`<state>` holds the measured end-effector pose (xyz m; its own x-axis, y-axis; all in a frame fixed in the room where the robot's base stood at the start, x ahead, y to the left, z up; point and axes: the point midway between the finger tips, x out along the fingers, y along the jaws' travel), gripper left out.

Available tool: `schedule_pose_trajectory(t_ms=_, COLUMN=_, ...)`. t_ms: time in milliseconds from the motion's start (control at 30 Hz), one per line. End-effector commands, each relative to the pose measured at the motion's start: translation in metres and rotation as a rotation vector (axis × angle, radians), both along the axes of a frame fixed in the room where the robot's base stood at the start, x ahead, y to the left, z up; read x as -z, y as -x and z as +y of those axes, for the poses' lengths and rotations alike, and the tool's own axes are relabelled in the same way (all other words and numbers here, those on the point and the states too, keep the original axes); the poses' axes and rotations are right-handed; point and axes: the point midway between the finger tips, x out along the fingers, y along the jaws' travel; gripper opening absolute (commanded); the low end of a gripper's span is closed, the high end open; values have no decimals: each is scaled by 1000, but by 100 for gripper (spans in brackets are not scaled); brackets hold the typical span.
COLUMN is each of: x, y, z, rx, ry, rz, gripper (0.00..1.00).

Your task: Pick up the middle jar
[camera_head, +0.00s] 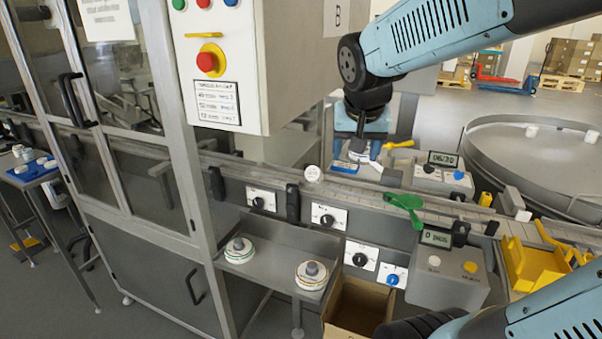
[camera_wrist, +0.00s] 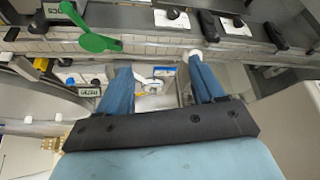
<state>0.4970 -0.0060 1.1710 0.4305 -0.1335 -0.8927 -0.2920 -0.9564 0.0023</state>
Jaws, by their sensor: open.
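A white round thing, probably this jar, shows beside the right fingertip in the wrist view (camera_wrist: 195,55). I cannot tell which is the middle jar. My gripper (camera_head: 362,132) points down over the far side of the conveyor. Its blue fingers stand wide apart in the wrist view (camera_wrist: 160,82), with no jar clearly held between them. A pale object below is partly hidden by the fingers.
The grey conveyor (camera_head: 345,190) runs across the view. A green paddle (camera_head: 408,205) lies on its near edge. A display scale (camera_head: 440,172) stands behind. The white control box (camera_head: 225,60) rises at left.

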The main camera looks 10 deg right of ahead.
Motion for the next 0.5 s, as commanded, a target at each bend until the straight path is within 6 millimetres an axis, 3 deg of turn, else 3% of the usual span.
schedule_pose_trajectory(t_ms=267, x=28, y=-85, z=2, rx=182, ry=-28, rz=-3, gripper=68)
schedule_pose_trajectory(t_ms=500, x=67, y=-154, z=8, rx=322, ry=-82, rz=-19, gripper=68)
